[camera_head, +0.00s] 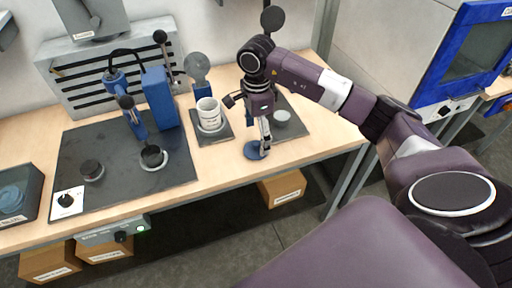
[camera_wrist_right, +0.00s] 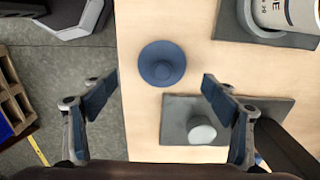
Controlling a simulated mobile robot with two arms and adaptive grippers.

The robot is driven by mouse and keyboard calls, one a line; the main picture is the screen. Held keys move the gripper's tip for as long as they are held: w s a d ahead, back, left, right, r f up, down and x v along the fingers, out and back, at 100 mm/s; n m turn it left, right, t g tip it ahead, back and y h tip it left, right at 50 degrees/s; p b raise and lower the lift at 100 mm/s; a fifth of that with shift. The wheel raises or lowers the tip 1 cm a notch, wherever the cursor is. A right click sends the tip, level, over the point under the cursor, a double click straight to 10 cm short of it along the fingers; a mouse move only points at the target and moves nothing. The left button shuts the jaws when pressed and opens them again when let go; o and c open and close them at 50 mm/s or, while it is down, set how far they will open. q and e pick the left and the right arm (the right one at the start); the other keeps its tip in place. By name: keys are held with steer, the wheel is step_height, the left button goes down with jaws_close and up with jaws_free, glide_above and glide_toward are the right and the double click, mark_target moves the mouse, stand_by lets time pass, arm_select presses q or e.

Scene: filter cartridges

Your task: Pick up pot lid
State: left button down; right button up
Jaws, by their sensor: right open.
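The pot lid, a blue disc with a raised round knob, lies flat near the front edge of the wooden bench in the head view (camera_head: 254,153). It also shows in the wrist view (camera_wrist_right: 162,63), above the middle. My right gripper (camera_head: 265,142) points down over the lid. In the wrist view its two fingers (camera_wrist_right: 160,90) are spread wide with nothing between them, and the lid shows just beyond the fingertips, apart from both. In the head view the fingers partly cover the lid. My left gripper is not in view.
A white labelled container (camera_head: 208,112) stands on a dark mat left of the lid. Another dark mat with a pale round piece (camera_head: 281,116) lies behind and right. A blue press-like device (camera_head: 160,98) stands on a large black mat. Bare wood surrounds the lid.

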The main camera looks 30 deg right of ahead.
mark_target(256, 143)
steer(key=f+p, duration=0.1)
steer(key=f, duration=0.3)
steer(key=shift+w+f, duration=0.1)
steer(key=shift+w, duration=0.1)
steer(key=shift+c, duration=0.4)
steer(key=shift+s, duration=0.1)
steer(key=c, duration=2)
